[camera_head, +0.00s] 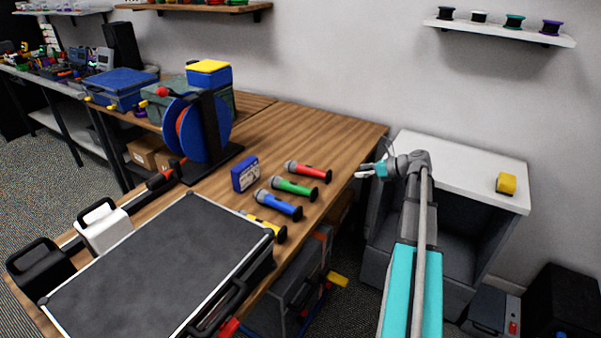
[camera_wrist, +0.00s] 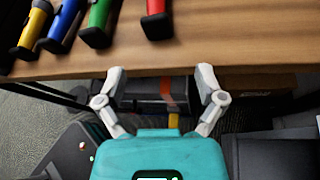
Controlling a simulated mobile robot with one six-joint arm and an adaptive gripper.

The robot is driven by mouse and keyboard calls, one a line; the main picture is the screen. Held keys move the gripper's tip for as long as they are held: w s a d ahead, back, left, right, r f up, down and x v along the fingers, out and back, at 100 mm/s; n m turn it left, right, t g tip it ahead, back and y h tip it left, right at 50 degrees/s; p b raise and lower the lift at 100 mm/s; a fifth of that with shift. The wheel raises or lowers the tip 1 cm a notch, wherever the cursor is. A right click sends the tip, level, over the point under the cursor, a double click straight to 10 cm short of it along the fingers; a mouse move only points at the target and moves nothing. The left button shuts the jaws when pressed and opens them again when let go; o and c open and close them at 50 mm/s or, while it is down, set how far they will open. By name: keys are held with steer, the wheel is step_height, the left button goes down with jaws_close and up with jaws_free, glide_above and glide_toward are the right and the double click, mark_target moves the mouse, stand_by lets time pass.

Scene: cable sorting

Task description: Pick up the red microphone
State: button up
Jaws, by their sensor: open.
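The red microphone (camera_head: 307,170) lies on the wooden table near its right edge, the farthest of a row of microphones in the head view. In the wrist view its red body (camera_wrist: 156,8) and black end show at the top edge, with the rest out of frame. My gripper (camera_head: 366,172) is to the right of the red microphone, apart from it, past the table edge. In the wrist view my gripper (camera_wrist: 161,84) has its two fingers spread wide, with nothing between them. The fingertips are by the table's edge, short of the red microphone.
Green (camera_head: 293,188), blue (camera_head: 278,204) and yellow (camera_head: 267,227) microphones lie beside the red one. A small blue box (camera_head: 245,174) stands to the left. A large dark case (camera_head: 150,270) fills the near table. The table (camera_head: 325,130) is bare beyond the red microphone.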

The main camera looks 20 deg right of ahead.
mark_target(321, 175)
steer(key=shift+w+a, duration=0.1)
steer(key=shift+w, duration=0.05)
steer(key=b+x, duration=0.3)
steer(key=x, duration=0.4)
steer(key=shift+w+a+f, duration=0.1)
steer(key=shift+a+f, duration=0.05)
steer(key=shift+a, duration=0.05)
steer(key=shift+w+a+f, duration=0.15)
steer(key=shift+w+a, duration=0.3)
steer(key=shift+b+x, duration=0.95)
steer(key=shift+x, duration=1.65)
steer(key=shift+a, duration=0.1)
steer(key=shift+s, duration=0.1)
steer(key=c, duration=1.2)
